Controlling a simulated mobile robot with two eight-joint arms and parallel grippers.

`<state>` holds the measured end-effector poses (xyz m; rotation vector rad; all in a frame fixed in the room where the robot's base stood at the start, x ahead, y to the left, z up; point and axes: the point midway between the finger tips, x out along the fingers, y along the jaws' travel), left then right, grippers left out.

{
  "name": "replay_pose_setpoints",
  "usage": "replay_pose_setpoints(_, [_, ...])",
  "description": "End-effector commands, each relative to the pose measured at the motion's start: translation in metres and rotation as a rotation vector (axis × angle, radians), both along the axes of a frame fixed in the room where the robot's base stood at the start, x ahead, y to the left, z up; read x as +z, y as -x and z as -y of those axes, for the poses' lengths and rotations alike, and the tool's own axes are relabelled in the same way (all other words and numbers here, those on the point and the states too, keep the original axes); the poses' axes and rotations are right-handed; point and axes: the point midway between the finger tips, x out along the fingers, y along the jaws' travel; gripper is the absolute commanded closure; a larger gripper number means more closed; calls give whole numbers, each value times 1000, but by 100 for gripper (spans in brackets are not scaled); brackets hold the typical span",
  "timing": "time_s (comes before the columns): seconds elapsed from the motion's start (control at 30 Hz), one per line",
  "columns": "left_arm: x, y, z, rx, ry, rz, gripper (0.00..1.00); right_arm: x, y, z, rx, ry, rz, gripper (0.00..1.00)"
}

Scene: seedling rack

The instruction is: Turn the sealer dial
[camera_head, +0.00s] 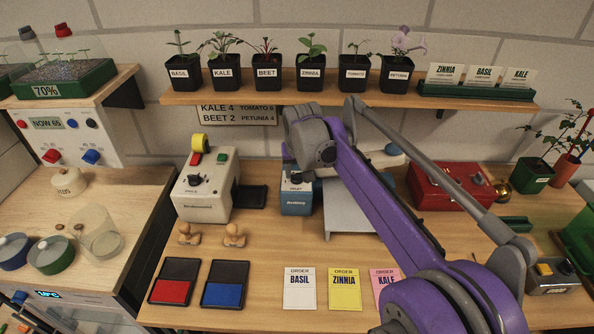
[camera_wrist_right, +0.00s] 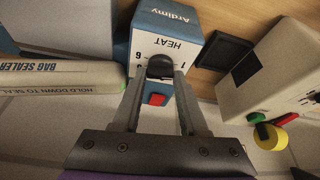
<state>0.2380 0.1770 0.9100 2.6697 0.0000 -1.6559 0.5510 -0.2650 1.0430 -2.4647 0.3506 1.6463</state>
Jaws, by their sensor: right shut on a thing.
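The bag sealer's control box (camera_head: 296,203) is blue and white and stands mid-table in the head view. My right gripper (camera_wrist_right: 159,76) is shut on the dial, one finger on each side. The head view shows my right arm reaching over the table to the box, partly hiding the sealer. The sealer's pale bar (camera_wrist_right: 60,78), marked HOLD DOWN TO SEAL, lies beside the box. My left gripper is out of view.
A cream machine (camera_head: 206,190) with a yellow roll stands left of the box. A red case (camera_head: 447,190) is to the right. Order cards (camera_head: 299,289) and ink pads (camera_head: 224,285) lie in front. A shelf (camera_head: 350,98) of potted seedlings hangs above.

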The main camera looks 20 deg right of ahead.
Motion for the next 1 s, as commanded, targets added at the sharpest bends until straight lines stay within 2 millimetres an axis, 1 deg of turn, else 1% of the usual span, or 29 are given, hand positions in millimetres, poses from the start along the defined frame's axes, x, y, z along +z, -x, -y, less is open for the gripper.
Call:
replay_pose_setpoints(0.17, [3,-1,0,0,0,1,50,1,0,-1,-46,1,0,100])
replay_pose_setpoints(0.37, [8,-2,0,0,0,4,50,1,-1,-2,-167,1,0,100])
replay_pose_setpoints(1.0, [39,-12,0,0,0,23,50,2,-5,-5,-764,2,0,100])
